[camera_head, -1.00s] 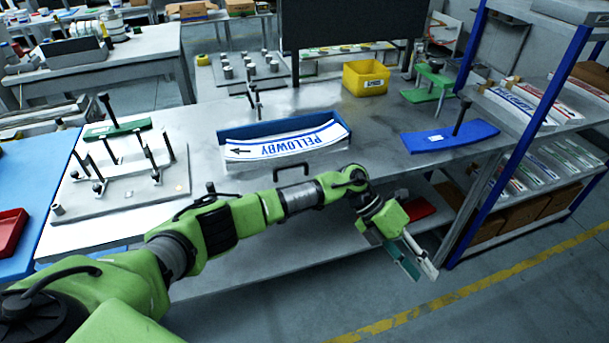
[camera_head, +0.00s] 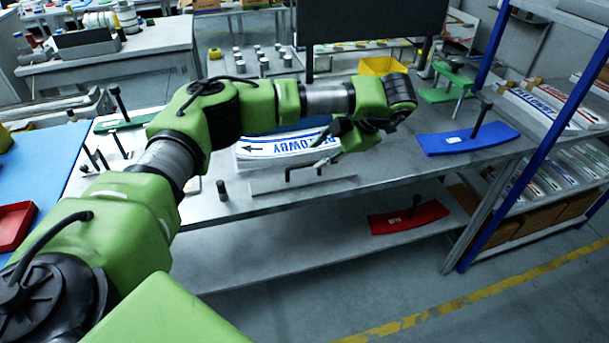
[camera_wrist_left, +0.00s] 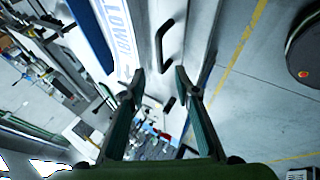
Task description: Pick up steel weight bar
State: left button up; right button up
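The steel weight bar (camera_head: 330,187) is a flat grey strip with a black bent handle. It lies along the table's front, before the stack of white PELLOWBY labels (camera_head: 262,152). My left gripper (camera_head: 326,146) is above the bar, by the right part of the label stack, partly hidden by its own wrist. In the left wrist view its two fingers (camera_wrist_left: 160,82) are apart with nothing between them. The bar's handle (camera_wrist_left: 164,42) shows beyond the fingertips, apart from them. My right gripper is not in view.
A small dark post (camera_head: 222,190) stands left of the bar. A blue curved plate with a handle (camera_head: 455,140) lies to the right on the table. A red curved plate (camera_head: 385,222) lies on the lower shelf. A yellow bin (camera_head: 380,66) stands behind my arm.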

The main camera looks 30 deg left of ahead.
aim_at(307, 164)
pick_arm(q)
jog(key=p+x, duration=0.1)
jog(key=x, duration=0.2)
jog(key=shift+a, duration=0.1)
jog(key=p+x, duration=0.2)
jog(key=x, duration=0.1)
jog(key=shift+w+a+f, duration=0.15)
jog(key=shift+f, duration=0.2)
jog(key=shift+a+f, duration=0.3)
jog(key=shift+f, duration=0.2)
jog(key=shift+d, duration=0.1)
grip_shut()
jog(key=shift+w+r, duration=0.15)
jog(key=shift+w, duration=0.05)
